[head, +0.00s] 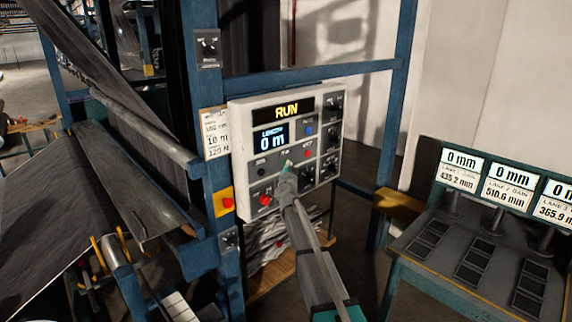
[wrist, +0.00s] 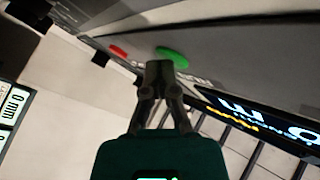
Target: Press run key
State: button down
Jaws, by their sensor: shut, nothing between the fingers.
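The control panel (head: 235,118) is a pale box on a blue post, with a lit RUN sign (head: 287,112) and a length display (head: 271,138) reading 0 m. A green key (head: 288,163) sits low in the middle of the panel, partly hidden by my gripper (head: 285,172). The wrist view shows the green key (wrist: 174,58) as a green oval just beyond the tips of my gripper (wrist: 160,68). My gripper is shut and empty, pointing at the key. I cannot tell whether the tips touch it.
A red button (head: 265,200) is at the panel's lower left, a blue one (head: 308,131) at upper right. Dark knobs line the right column. A yellow box with a red button (head: 227,203) is on the post. A desk with several gauges (head: 462,170) stands right.

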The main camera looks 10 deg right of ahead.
dwell(0.4)
jog(key=shift+s+d, duration=0.5)
jog(key=shift+s, duration=0.15)
jog(key=shift+s, duration=0.15)
jog(key=s+d, duration=0.1)
jog(key=s, duration=0.1)
jog(key=s+d, duration=0.1)
jog(key=d, duration=0.1)
jog(key=shift+s, duration=0.4)
jog(key=shift+a, duration=0.1)
dwell(0.7)
